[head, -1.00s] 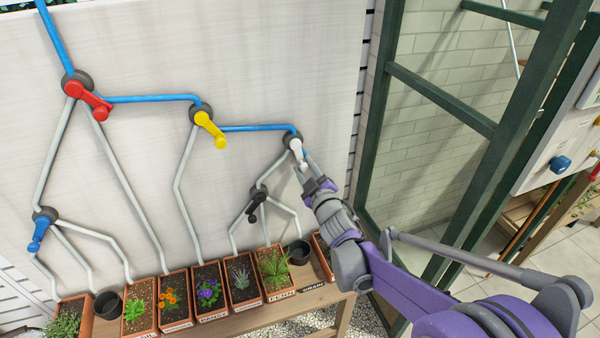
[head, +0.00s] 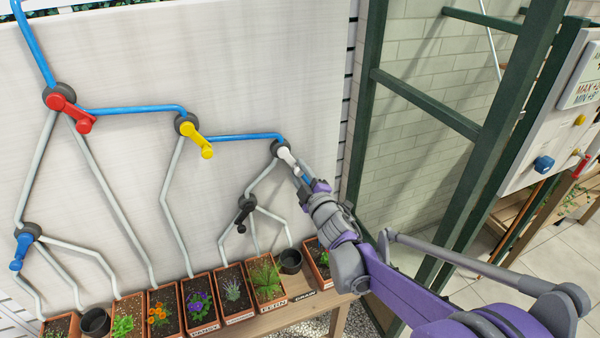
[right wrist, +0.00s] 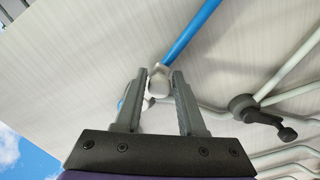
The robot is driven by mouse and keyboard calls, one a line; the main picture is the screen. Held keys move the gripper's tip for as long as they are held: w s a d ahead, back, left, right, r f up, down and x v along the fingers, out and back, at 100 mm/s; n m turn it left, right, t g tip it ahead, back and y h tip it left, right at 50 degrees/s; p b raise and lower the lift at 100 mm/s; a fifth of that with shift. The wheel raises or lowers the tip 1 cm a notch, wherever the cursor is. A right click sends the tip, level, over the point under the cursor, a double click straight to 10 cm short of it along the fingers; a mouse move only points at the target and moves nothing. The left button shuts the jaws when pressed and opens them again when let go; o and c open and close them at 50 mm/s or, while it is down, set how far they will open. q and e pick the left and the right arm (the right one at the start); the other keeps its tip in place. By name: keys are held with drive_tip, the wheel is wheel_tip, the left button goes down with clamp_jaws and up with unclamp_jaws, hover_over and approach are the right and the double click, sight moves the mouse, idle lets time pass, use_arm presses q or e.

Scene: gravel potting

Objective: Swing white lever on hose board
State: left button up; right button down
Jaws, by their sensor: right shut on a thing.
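The white lever (head: 287,156) sits on a dark round valve at the right end of the hose board (head: 240,60) and points down to the right. My right gripper (head: 310,183) reaches it from the lower right. In the right wrist view the white lever (right wrist: 158,82) is between the two fingers of my right gripper (right wrist: 158,85), which are shut on it. The fingers hide part of the lever. A blue hose runs into this valve from the left. My left gripper is in no view.
Other levers on the board are red (head: 72,113), yellow (head: 198,140), blue (head: 20,252) and black (head: 243,217). Planters stand on a wooden bench (head: 270,320) below, with a dark empty pot (head: 291,261). A green metal frame (head: 362,110) stands right of the board.

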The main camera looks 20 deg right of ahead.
drive_tip(key=shift+a, duration=0.2)
drive_tip(key=c, duration=0.8)
unclamp_jaws()
drive_tip(key=shift+c, duration=0.2)
drive_tip(key=shift+o, duration=1.1)
drive_tip(key=shift+a, duration=0.1)
drive_tip(key=shift+s, duration=0.1)
drive_tip(key=shift+s+d, duration=0.2)
drive_tip(key=shift+s, duration=0.2)
drive_tip(key=s, duration=0.9)
drive_tip(key=shift+s+b, duration=0.4)
